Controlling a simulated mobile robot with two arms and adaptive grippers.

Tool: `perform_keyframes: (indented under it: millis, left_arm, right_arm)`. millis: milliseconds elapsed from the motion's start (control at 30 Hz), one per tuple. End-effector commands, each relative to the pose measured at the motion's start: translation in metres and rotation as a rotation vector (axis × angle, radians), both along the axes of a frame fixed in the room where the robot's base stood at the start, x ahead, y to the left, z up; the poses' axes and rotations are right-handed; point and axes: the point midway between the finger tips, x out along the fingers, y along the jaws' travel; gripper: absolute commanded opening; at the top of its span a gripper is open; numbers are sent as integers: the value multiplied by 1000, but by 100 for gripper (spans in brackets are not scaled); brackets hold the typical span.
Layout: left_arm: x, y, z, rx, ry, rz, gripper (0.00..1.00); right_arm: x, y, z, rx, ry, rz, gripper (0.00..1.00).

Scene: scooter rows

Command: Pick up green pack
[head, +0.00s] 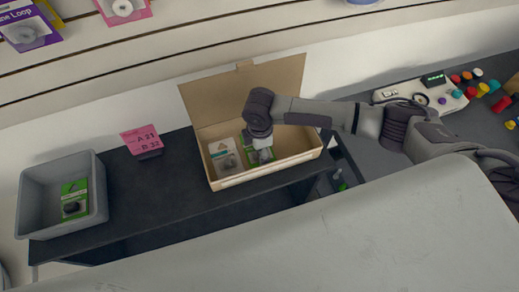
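A green pack (246,164) lies in the open cardboard box (240,181), partly hidden by my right gripper. Another green pack (74,198) with a dark item on it rests in the grey bin (34,205) at the left. My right gripper (263,156) reaches down into the cardboard box, over the green pack there. Its fingertips are small and partly hidden, so I cannot tell whether they are open or touch the pack. My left gripper does not show.
A grey-white pack (222,158) lies left of the green one in the box. A pink sign (142,140) stands on the dark table (160,200) between bin and box. A white device (425,95) and several coloured caps are at the right.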

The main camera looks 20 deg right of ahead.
Motion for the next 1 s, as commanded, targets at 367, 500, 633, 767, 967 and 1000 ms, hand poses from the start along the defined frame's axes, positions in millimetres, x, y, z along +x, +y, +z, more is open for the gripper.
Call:
perform_keyframes:
  millis: [367,500,633,767,967,1000]
  left_arm:
    - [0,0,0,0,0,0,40]
    - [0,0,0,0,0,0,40]
    - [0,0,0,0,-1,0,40]
    - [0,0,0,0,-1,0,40]
    - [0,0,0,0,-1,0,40]
    - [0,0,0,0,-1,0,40]
  right_arm:
    - [0,0,-5,0,-1,1,55]
    - [0,0,-5,0,-1,1,32]
    - [0,0,-5,0,-1,0,10]
    - [0,0,-4,0,-1,0,3]
    - [1,0,0,1,-2,0,3]
    - [1,1,4,2,-4,0,3]
